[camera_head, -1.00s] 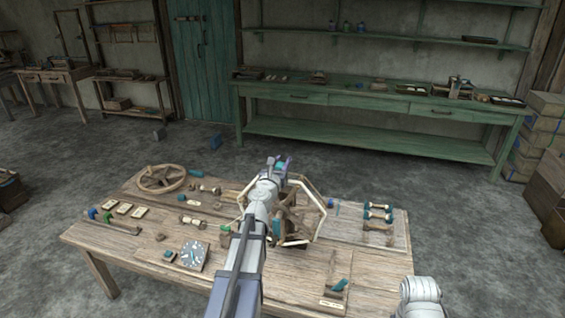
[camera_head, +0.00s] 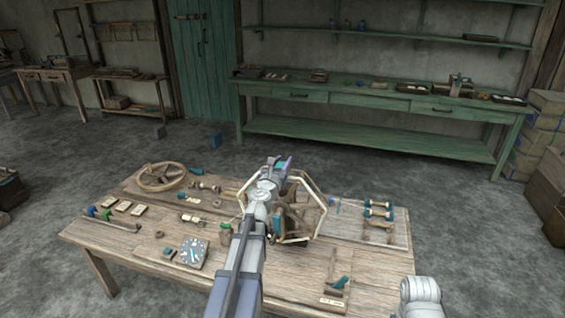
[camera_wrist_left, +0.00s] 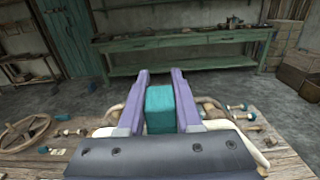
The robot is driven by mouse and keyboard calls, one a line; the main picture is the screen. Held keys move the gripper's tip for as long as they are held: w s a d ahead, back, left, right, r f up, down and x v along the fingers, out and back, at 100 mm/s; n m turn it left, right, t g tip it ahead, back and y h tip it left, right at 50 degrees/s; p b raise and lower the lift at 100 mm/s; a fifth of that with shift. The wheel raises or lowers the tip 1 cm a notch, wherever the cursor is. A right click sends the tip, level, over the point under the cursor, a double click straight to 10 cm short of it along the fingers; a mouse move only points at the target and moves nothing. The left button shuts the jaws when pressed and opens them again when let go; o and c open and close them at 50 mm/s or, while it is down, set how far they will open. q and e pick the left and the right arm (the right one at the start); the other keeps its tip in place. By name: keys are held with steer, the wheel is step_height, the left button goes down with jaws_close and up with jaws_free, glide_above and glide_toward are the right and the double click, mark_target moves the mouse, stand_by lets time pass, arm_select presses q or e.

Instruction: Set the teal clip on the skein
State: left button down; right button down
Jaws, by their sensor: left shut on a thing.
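The teal clip (camera_wrist_left: 160,108) sits between the two purple fingers of my left gripper (camera_wrist_left: 160,98), which is shut on it. In the head view the left gripper (camera_head: 281,163) is at the far upper side of the reel, with a bit of the teal clip (camera_head: 286,164) showing. The skein (camera_head: 315,191) is a cream band around a wooden reel on the table. The gripper appears above or beside its upper edge; I cannot tell whether the clip touches it. My arm hides the skein's left part. My right gripper is out of view.
A wooden wheel (camera_head: 159,177) lies at the table's back left. A dial board (camera_head: 193,252) lies at front left. Teal-ended spools (camera_head: 379,212) stand on the right board, and a small stand (camera_head: 334,298) is at front right. The front middle has bare wood.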

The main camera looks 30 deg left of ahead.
arm_select(q)
steer(key=shift+f+b, duration=0.55)
steer(key=shift+f, duration=0.1)
steer(key=shift+c, duration=0.9)
jaws_free()
steer(key=shift+r, duration=0.15)
step_height(320, 180, up, 7)
steer(key=p, duration=0.7)
